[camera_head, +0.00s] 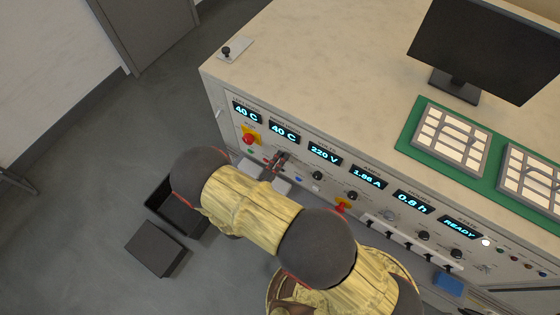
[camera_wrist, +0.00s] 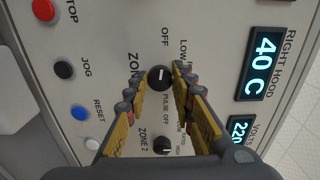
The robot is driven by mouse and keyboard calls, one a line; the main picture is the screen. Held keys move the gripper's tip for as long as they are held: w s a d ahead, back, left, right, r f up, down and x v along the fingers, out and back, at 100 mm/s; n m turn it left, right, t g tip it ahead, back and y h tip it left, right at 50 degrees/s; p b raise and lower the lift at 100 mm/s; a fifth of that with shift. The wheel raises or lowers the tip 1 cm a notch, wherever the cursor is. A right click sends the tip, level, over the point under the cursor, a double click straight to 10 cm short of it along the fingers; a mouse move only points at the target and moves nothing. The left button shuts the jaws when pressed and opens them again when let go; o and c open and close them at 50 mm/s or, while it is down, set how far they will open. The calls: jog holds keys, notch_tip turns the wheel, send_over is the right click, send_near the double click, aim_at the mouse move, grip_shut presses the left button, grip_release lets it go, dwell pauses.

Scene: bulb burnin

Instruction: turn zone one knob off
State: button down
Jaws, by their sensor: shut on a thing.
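The zone one knob (camera_wrist: 160,78) is a round black knob with a white mark, on the pale panel in the wrist view. The word OFF is printed above it in the picture, LOW to its upper right. The white mark lies roughly upright in the picture; I cannot tell which end points. My gripper (camera_wrist: 159,84) has one finger on each side of the knob and is shut on it. In the head view my gripper (camera_head: 277,163) is at the panel front, below the second 40 C display, and hides the knob there.
The zone two knob (camera_wrist: 163,145) sits close below. A red stop button (camera_wrist: 43,10), black jog button (camera_wrist: 63,70) and blue reset button (camera_wrist: 79,113) are to the left. In the head view a dark open bin (camera_head: 160,198) stands on the floor.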

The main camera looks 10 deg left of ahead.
jog(key=c, duration=1.5)
grip_release()
jog(key=v, duration=0.7)
jog(key=shift+s, duration=0.3)
jog(key=shift+a, duration=0.15)
